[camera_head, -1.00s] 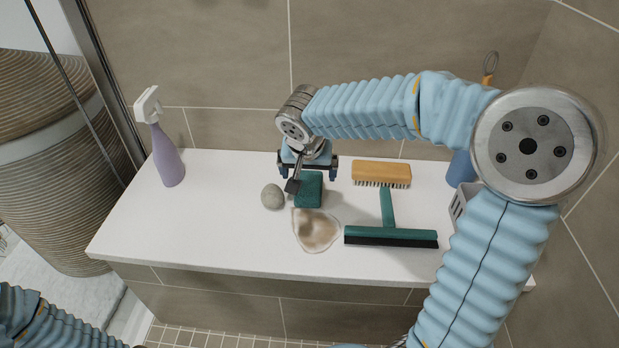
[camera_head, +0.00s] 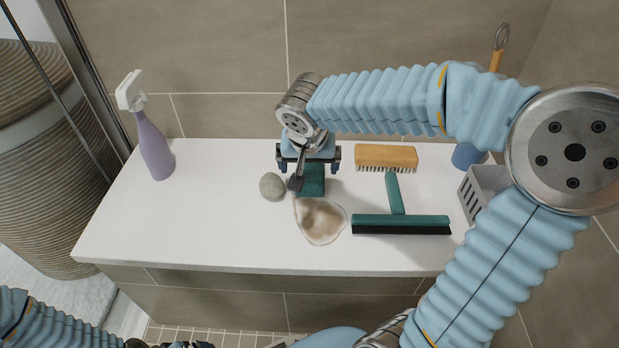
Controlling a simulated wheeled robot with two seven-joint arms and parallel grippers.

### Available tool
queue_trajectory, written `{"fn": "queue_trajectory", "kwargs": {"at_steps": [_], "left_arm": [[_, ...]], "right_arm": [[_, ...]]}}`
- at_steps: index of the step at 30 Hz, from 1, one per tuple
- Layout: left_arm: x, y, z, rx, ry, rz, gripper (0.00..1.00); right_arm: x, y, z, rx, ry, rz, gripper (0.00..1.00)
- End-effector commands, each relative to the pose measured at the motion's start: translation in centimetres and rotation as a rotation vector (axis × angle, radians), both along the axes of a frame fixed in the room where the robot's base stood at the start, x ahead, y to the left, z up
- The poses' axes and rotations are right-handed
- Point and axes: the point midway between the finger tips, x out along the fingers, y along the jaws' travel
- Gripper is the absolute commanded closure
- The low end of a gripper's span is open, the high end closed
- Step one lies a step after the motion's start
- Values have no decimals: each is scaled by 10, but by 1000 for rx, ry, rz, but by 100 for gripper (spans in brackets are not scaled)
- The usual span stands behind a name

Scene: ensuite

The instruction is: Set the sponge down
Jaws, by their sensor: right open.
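The green sponge (camera_head: 313,184) lies on the white bench top (camera_head: 210,225), between a grey stone and a scrubbing brush. My right gripper (camera_head: 308,166) is open above and just behind the sponge, its jaws spread wider than the sponge. The arm and wrist hide the sponge's far part, and I cannot tell whether a finger touches it. A brownish stain or puddle (camera_head: 320,220) lies just in front of the sponge. My left arm shows at the bottom left; its jaws are not clearly visible.
A grey stone (camera_head: 272,186) sits close left of the sponge. A wooden brush (camera_head: 386,157) and a green squeegee (camera_head: 400,222) lie to the right, with a grey basket (camera_head: 483,190) beyond. A purple spray bottle (camera_head: 154,148) stands at left. The bench's left front is clear.

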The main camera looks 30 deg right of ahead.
Motion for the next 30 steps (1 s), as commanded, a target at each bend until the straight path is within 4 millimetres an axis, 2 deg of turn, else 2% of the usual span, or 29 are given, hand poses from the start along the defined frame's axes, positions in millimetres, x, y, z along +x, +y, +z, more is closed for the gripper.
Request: {"fn": "queue_trajectory", "kwargs": {"at_steps": [13, 30], "left_arm": [[0, 0, -11, -1, -1, 0, 2], [0, 0, -13, -1, -1, 0, 2]], "right_arm": [[24, -17, -47, 1, 1, -1, 1], [25, -17, -51, 1, -2, -1, 1]]}}
